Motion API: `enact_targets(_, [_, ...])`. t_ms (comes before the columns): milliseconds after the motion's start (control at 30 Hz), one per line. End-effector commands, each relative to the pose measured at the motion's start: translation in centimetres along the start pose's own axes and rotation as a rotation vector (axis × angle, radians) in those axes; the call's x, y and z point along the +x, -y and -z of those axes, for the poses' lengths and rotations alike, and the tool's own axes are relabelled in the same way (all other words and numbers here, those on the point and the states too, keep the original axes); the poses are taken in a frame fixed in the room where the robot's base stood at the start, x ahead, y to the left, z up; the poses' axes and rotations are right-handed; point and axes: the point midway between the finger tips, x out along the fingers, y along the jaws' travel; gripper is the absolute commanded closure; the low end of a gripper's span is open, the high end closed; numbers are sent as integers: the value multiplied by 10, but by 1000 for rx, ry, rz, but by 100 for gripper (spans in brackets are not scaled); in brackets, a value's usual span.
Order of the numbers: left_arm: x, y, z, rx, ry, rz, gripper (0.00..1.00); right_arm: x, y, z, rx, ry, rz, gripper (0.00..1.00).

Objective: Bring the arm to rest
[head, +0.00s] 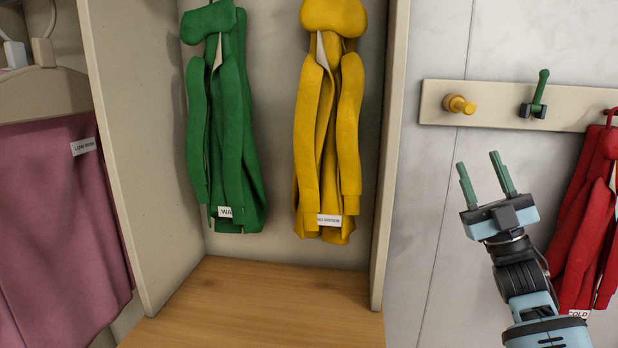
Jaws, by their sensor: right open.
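My right gripper (484,179) is at the right of the head view, in front of the light wall. Its two green fingers point up and stand apart, with nothing between them. It is below the rack board (446,100) and left of a red garment (582,235). My right arm reaches up to it from the bottom right. My left gripper does not show.
A green garment (227,130) and a yellow garment (329,140) hang in an open cubby above a wooden bench (270,299). The board carries an orange peg (459,104) and a green hook (540,93). A pink cloth (60,230) hangs at far left.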

Motion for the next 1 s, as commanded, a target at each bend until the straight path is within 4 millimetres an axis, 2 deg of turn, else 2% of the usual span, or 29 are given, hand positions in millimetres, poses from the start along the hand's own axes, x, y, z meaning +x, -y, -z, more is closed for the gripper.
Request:
enact_targets(167, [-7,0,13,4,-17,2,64,-56,41,-24,69,183,37,56])
enact_targets(300, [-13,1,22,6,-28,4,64,-113,75,-36,128,354,70,56])
enact_targets(533, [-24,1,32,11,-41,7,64,-214,125,-34,219,634,126,56])
enact_targets(767, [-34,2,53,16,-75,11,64,-316,166,-3,307,913,184,56])
enact_targets(867, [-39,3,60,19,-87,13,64,-359,179,19,342,1034,210,56])
enact_targets(1000, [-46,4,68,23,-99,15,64,-417,196,58,393,1202,247,56])
